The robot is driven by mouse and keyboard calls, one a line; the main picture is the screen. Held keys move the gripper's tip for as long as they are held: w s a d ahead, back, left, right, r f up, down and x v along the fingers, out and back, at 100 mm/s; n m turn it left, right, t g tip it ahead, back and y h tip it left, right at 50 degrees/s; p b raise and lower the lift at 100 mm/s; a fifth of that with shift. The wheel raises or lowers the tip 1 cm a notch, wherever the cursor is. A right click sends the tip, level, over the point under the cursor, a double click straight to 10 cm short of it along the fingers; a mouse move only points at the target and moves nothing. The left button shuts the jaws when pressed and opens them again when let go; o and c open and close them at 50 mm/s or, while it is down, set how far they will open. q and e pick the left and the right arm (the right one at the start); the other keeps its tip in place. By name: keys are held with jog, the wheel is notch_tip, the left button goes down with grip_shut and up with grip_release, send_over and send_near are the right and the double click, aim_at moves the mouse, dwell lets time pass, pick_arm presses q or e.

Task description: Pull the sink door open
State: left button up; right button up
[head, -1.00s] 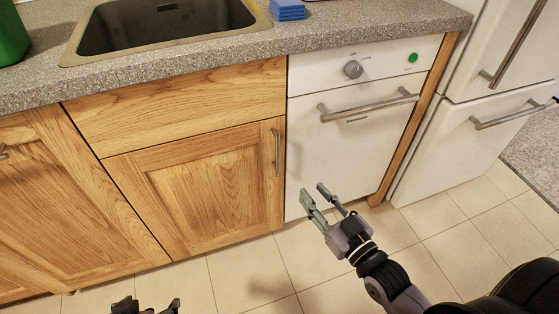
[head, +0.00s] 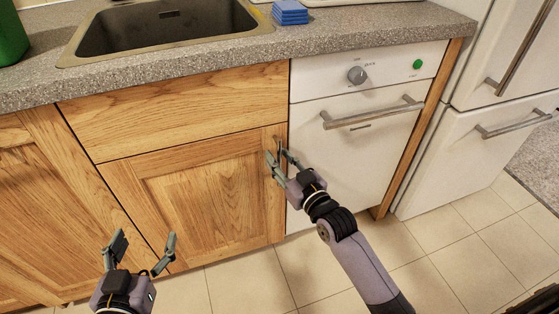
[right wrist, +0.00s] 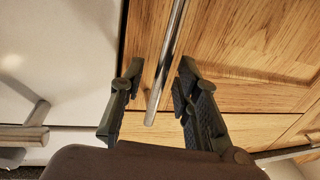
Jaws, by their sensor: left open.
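The wooden sink door (head: 195,205) sits below the sink and looks closed in the head view. Its thin upright metal handle (right wrist: 172,55) is near the door's right edge. My right gripper (head: 277,155) is at the handle, partly hiding it in the head view. In the right wrist view, my right gripper (right wrist: 160,68) is open, with one finger on each side of the handle; I see gaps and no clear contact. My left gripper (head: 145,246) is open and empty, low in front of the cabinets.
A white dishwasher (head: 350,155) with a bar handle (head: 370,115) stands right of the sink door. A white fridge (head: 470,160) is further right. The sink (head: 165,30) and blue sponges (head: 290,12) are on the grey counter. The tiled floor in front is clear.

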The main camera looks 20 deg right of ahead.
jog(key=shift+w+a, duration=0.1)
jog(key=shift+w, duration=0.2)
jog(key=shift+c, duration=0.2)
grip_shut()
dwell(0.6)
